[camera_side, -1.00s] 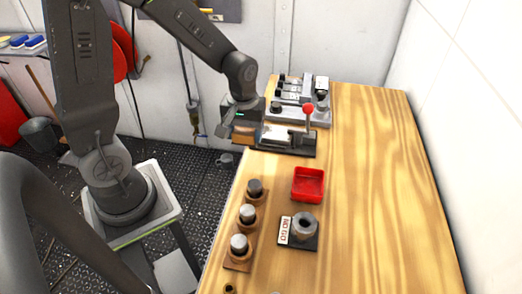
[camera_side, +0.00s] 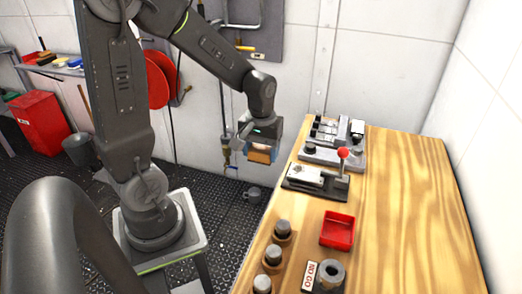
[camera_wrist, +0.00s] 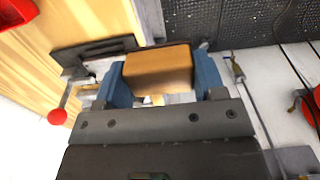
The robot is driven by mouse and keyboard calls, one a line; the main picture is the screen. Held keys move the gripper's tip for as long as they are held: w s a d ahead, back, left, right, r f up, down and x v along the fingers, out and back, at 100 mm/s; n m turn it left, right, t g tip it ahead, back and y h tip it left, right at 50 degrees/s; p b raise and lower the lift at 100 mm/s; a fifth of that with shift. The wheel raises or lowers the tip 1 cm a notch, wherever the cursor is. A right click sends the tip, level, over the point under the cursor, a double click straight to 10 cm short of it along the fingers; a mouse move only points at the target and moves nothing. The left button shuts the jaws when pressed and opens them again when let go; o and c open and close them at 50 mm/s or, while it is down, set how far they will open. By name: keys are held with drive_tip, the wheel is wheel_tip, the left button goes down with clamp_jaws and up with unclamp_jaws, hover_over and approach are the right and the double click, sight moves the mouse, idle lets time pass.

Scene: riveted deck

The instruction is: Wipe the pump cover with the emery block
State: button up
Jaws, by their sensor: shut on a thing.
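My gripper (camera_side: 263,141) is shut on the emery block, an orange-brown block (camera_side: 259,156). In the wrist view the block (camera_wrist: 158,72) sits between the two blue fingers (camera_wrist: 160,82). The gripper and block are in the air to the left of the bench-top fixture in the side view, apart from it. What looks like the pump cover, a pale metal plate (camera_side: 307,174), lies on the dark fixture near the bench's left edge. In the wrist view the block and gripper hide part of the fixture (camera_wrist: 92,50).
A red-knobbed lever (camera_side: 343,154) stands up at the fixture's right end. A grey fixture block (camera_side: 335,152) is behind it. The bench's right side is clear.

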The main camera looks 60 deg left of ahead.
approach(296, 177)
drive_tip(key=w+a+r, duration=0.1)
drive_tip(key=w+a, duration=0.2)
drive_tip(key=a, duration=0.1)
drive_tip(key=w, duration=0.1)
drive_tip(key=shift+w+a+f, duration=0.1)
drive_tip(key=shift+f, duration=1.65)
drive_tip(key=shift+w+a+f, duration=0.1)
drive_tip(key=shift+f, duration=1.65)
drive_tip(key=shift+s+d+f, duration=0.35)
drive_tip(key=shift+s+f, duration=0.05)
drive_tip(key=shift+f, duration=0.2)
drive_tip(key=shift+c, duration=0.3)
drive_tip(key=shift+s+d, duration=1.85)
drive_tip(key=shift+w+a, duration=2.25)
wheel_tip(296, 177, up, 8)
drive_tip(key=shift+r, duration=0.1)
